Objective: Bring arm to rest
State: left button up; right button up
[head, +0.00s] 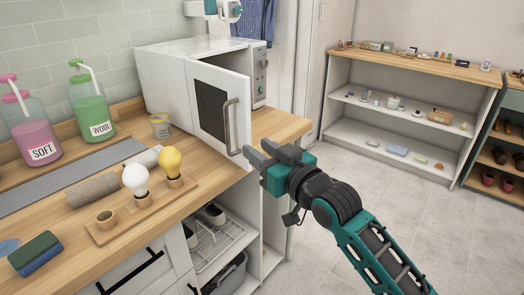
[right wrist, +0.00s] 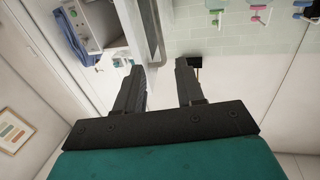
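My right arm (head: 375,240) reaches in from the lower right of the head view. Its gripper (head: 254,149) is in front of the counter's right part, near the lower corner of the white appliance's door. Whether it touches the door cannot be told. In the right wrist view the two dark fingers (right wrist: 160,72) stand apart with nothing between them, so it is open and empty. My left gripper is not in view.
A white box-shaped appliance (head: 162,82) stands on the wooden counter (head: 205,178), its handled door (head: 211,88) ajar. Soap bottles (head: 90,105) and a bulb tray (head: 115,232) are to the left. Open tiled floor (head: 400,195) lies right, before a shelf unit (head: 420,85).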

jog(key=s+d+f+m+g+h, duration=0.1)
jog(key=s+d+f+h, duration=0.2)
jog(key=s+d+f, duration=0.2)
jog(key=s+d+f+m+g+h, duration=0.1)
jog(key=s+d+f+m+h, duration=0.1)
jog(key=s+d+f, duration=0.4)
jog(key=s+d+f+m+g+h, duration=0.1)
jog(key=s+d+f+h, duration=0.2)
jog(key=s+f, duration=1.1)
notch_tip(320, 180, down, 6)
jog(key=d, duration=0.3)
jog(key=shift+g+h, duration=0.3)
jog(key=shift+g, duration=0.1)
jog(key=shift+r, duration=0.15)
